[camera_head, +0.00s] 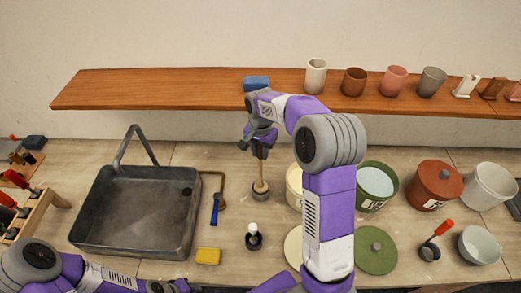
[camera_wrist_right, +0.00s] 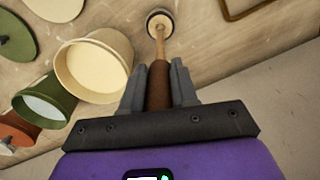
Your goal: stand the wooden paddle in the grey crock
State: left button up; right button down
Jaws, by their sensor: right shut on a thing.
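My right gripper (camera_head: 262,140) is shut on the brown handle of a long wooden tool (camera_head: 261,172), seemingly the paddle. In the right wrist view the handle (camera_wrist_right: 158,85) is between the fingers, and the pale shaft runs away from them. The shaft's lower end meets a small, round, dark-rimmed thing (camera_head: 260,191) on the counter. I cannot tell whether this is part of the tool or a separate holder. A pale grey pot (camera_head: 490,186) at the far right may be the grey crock.
A dark grey basin (camera_head: 90,205) stands left of the tool, with a blue-handled tool (camera_head: 215,208) beside it. A yellow sponge (camera_head: 208,256) and a white-topped dark item (camera_head: 253,238) lie in front. A cream pot (camera_wrist_right: 95,65) and a green pot (camera_head: 375,183) stand right. A shelf (camera_head: 170,88) holds several cups.

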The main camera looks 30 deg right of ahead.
aim_at(260, 159)
jog(key=shift+f+b, duration=1.05)
jog(key=shift+f, duration=0.75)
jog(key=shift+f+b, duration=0.35)
jog(key=shift+f, duration=0.15)
jog(key=c, duration=0.8)
grip_release()
notch_tip(260, 159, up, 8)
jog(key=shift+f, duration=0.25)
